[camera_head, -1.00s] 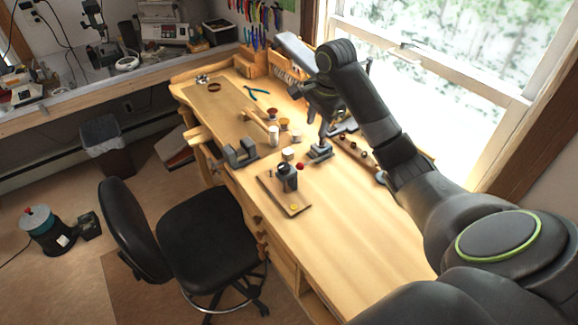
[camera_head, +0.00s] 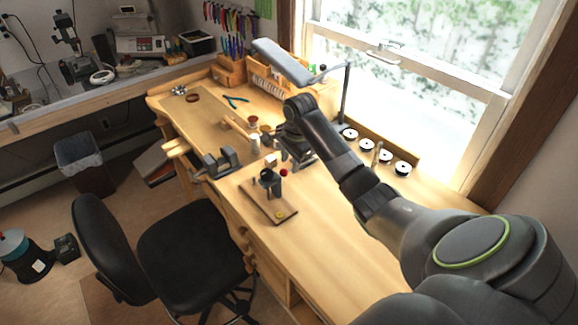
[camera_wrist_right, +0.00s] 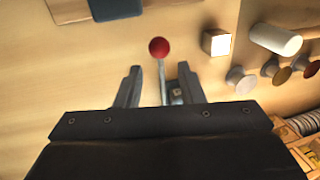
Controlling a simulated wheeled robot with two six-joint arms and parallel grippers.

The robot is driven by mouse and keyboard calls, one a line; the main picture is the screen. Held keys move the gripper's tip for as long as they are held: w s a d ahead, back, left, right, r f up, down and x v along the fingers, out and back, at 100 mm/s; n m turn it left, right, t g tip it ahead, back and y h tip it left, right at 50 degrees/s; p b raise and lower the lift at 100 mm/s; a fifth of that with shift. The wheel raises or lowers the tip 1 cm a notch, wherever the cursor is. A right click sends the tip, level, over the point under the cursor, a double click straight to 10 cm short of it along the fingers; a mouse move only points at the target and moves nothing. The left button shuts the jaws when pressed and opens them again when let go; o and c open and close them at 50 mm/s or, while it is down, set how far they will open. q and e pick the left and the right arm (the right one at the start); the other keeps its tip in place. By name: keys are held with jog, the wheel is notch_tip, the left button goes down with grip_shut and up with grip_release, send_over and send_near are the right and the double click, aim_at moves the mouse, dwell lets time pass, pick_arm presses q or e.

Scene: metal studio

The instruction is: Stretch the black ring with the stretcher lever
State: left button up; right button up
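The stretcher lever's red ball knob (camera_head: 283,172) shows on the bench at the edge of my right gripper (camera_head: 296,154). In the right wrist view the red knob (camera_wrist_right: 159,47) sits on a thin metal rod (camera_wrist_right: 162,80). The rod runs between the two spread fingers of my right gripper (camera_wrist_right: 158,78), with gaps on both sides. The stretcher body is mostly hidden by my gripper and arm. My left gripper is out of view.
A grey vise (camera_head: 221,162) is at the bench's left edge. The near bench is clear.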

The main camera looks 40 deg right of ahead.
aim_at(289, 170)
jog(key=shift+w+f, duration=0.2)
jog(key=shift+f, duration=0.65)
jog(key=shift+w+f, duration=0.15)
jog(key=shift+f, duration=0.7)
jog(key=shift+f, duration=0.1)
grip_shut()
